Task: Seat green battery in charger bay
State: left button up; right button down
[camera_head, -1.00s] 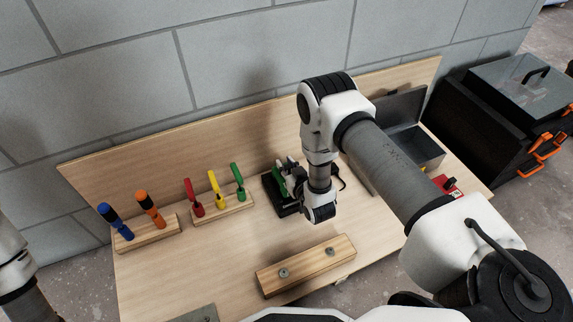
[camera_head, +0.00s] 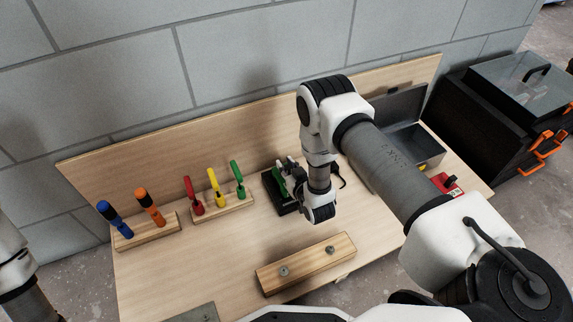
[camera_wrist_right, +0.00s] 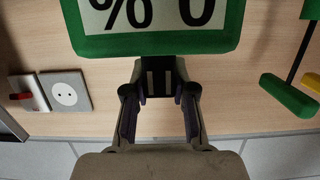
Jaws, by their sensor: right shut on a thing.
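The black charger (camera_head: 269,184) stands on the bench, left of my right gripper (camera_head: 295,182) in the head view. The green battery (camera_head: 281,186) shows as a green strip at the charger, partly hidden by the gripper. In the right wrist view the green battery (camera_wrist_right: 160,43) fills the top middle, with a large pale label. My right gripper (camera_wrist_right: 160,92) is shut on the battery's dark narrow part. Whether the battery is fully down in the bay is hidden. My left arm shows at the left edge, its gripper out of view.
Red, yellow and green tools stand in a wooden rack (camera_head: 222,209), left of the charger. Another rack (camera_head: 146,233) holds blue and orange tools. A wooden block (camera_head: 306,265) lies in front. An open grey metal box (camera_head: 425,148) stands right. The backboard carries a socket (camera_wrist_right: 67,95).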

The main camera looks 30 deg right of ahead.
jog(key=shift+f+b, duration=0.65)
jog(key=shift+f, duration=0.5)
jog(key=c, duration=0.9)
grip_release()
jog(key=shift+r, duration=0.1)
jog(key=shift+s, duration=0.1)
jog(key=v, duration=1.1)
jog(key=shift+s+r, duration=0.1)
jog(key=shift+s, duration=0.3)
